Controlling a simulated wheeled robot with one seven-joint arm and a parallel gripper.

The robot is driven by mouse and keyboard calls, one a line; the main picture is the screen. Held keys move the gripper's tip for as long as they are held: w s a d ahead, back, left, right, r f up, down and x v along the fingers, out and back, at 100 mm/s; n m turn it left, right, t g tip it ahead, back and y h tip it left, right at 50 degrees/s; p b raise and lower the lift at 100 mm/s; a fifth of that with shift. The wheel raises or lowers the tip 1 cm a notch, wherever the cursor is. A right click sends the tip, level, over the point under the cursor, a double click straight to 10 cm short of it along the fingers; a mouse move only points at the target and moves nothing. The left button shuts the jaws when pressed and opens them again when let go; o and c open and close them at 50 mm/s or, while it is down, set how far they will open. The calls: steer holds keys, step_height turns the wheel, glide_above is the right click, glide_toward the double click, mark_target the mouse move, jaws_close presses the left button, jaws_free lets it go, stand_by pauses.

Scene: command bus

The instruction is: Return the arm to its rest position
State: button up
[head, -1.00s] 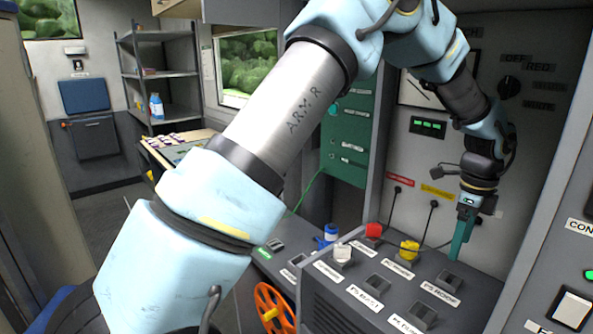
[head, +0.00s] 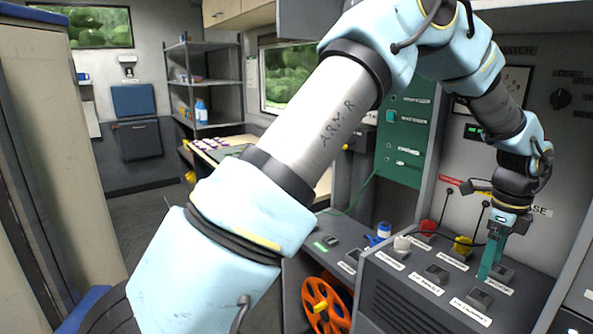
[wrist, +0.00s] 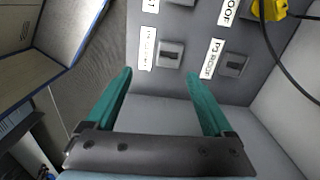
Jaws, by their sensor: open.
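My gripper (head: 492,258) hangs at the end of my arm, pointing down over the right part of the grey console (head: 385,305). In the wrist view my gripper (wrist: 160,88) has its two teal fingers spread wide, with nothing between them. Beyond the fingertips lie labelled sockets on the console, including one socket (wrist: 171,53) near the middle and another socket (wrist: 234,64) to the right. I cannot tell from the head view how far the fingertips are above the console.
A yellow plug (head: 463,246), a red plug (head: 428,228) and a white plug (head: 402,244) sit on the console with cables near my gripper. A green panel (head: 405,135) stands behind. Open floor lies to the left.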

steer(key=w+a+r+n, duration=0.1)
steer(key=w+a+n, duration=0.3)
steer(key=a, duration=0.4)
steer(key=w+a+r+n, duration=0.1)
steer(key=w+a+n, duration=0.25)
steer(key=a, duration=0.45)
steer(key=w+a+r+n, duration=0.1)
steer(key=w+a+n, duration=0.2)
steer(key=a+n, duration=0.35)
steer(key=s+a+n, duration=0.3)
steer(key=a+n, duration=0.4)
steer(key=a, duration=0.6)
steer(key=s+a+n+t, duration=0.1)
steer(key=s+a+n, duration=0.2)
steer(key=a, duration=1)
steer(key=n, duration=0.3)
steer(key=shift+s+a+f+n+t, duration=0.15)
steer(key=shift+s+n+t, duration=0.15)
steer(key=shift+n, duration=0.1)
steer(key=shift+w, duration=0.1)
